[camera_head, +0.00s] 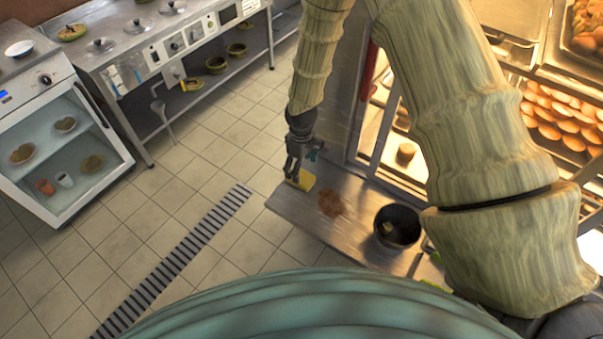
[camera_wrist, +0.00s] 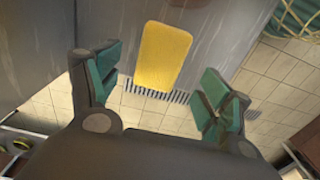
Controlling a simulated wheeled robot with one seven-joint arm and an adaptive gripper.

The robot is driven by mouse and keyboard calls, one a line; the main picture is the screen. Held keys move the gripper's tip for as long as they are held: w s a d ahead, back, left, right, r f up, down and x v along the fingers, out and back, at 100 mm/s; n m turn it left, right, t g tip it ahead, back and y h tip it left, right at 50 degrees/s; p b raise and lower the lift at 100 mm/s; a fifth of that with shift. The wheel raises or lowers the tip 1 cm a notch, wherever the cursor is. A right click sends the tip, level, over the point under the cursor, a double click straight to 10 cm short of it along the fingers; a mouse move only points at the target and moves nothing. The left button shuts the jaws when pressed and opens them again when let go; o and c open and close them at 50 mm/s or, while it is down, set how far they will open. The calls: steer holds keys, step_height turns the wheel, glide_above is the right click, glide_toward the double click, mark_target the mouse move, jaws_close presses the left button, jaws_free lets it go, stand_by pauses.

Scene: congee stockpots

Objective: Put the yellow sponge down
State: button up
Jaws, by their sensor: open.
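The yellow sponge (camera_head: 302,180) lies at the far left end of the metal counter (camera_head: 354,218), close to its edge. My gripper (camera_head: 297,172) is just above and beside it. In the wrist view the sponge (camera_wrist: 163,57) sits ahead of and between the spread fingers of my gripper (camera_wrist: 160,95), near the counter edge. Both fingers with green pads stand apart from it, and the gripper is open and empty.
A brown stain (camera_head: 331,203) lies on the counter right of the sponge. A dark pot (camera_head: 397,226) stands farther right. A lit cabinet with bread (camera_head: 558,115) is behind. Tiled floor with a drain grate (camera_head: 175,262) lies left of the counter.

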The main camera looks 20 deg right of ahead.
mark_target(301, 176)
steer(key=shift+r+b, duration=0.4)
steer(key=shift+r, duration=2.5)
